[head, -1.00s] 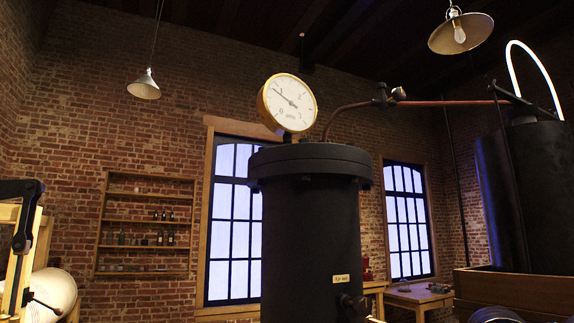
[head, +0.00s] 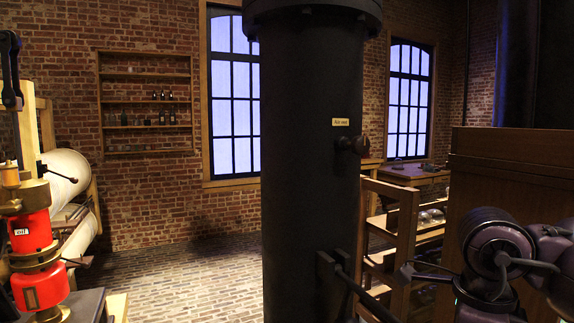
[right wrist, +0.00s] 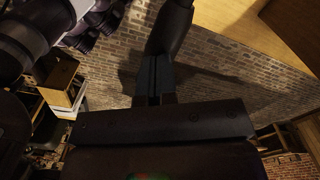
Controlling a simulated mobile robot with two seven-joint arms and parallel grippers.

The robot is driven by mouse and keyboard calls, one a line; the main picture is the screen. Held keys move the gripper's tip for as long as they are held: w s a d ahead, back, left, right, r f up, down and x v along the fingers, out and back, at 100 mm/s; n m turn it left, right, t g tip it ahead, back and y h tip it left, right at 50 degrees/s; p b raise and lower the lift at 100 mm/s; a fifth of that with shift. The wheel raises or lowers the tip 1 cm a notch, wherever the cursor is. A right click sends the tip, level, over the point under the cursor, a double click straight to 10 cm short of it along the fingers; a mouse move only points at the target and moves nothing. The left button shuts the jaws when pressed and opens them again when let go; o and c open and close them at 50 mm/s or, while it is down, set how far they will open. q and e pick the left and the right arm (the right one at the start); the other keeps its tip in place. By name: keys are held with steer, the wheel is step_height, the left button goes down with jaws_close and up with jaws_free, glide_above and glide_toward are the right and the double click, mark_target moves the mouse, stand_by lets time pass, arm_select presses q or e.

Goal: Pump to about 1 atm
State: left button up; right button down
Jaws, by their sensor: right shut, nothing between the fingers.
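The tall black air vessel (head: 311,170) stands upright in the middle of the head view, with a small label (head: 346,122) and a side knob (head: 352,145). A dark bar (head: 362,291) runs from a bracket low on the vessel toward the lower right. The gauge is out of frame. My right arm shows at the lower right of the head view. In the right wrist view my right gripper (right wrist: 154,82) is shut and empty. A dark rounded object (right wrist: 172,28) lies beyond its fingertips; I cannot tell whether they touch. My left gripper is not in view.
A machine with red cylinders (head: 32,232) and a white drum (head: 68,188) stand at the left. A wooden rack (head: 404,235) and a large wooden case (head: 498,185) stand at the right. Brick floor (head: 190,270) lies open between the machine and the vessel.

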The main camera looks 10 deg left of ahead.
step_height(320, 180, down, 4)
steer(key=shift+f+b, duration=0.1)
steer(key=shift+b, duration=0.6)
steer(key=shift+f, duration=0.35)
step_height(320, 180, up, 4)
steer(key=shift+f+p, duration=0.1)
steer(key=shift+p, duration=0.7)
step_height(320, 180, up, 6)
steer(key=p, duration=0.2)
steer(key=shift+p, duration=0.3)
arm_select(q)
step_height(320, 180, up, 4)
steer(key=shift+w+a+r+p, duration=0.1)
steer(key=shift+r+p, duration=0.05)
steer(key=shift+p, duration=1)
arm_select(e)
step_height(320, 180, up, 5)
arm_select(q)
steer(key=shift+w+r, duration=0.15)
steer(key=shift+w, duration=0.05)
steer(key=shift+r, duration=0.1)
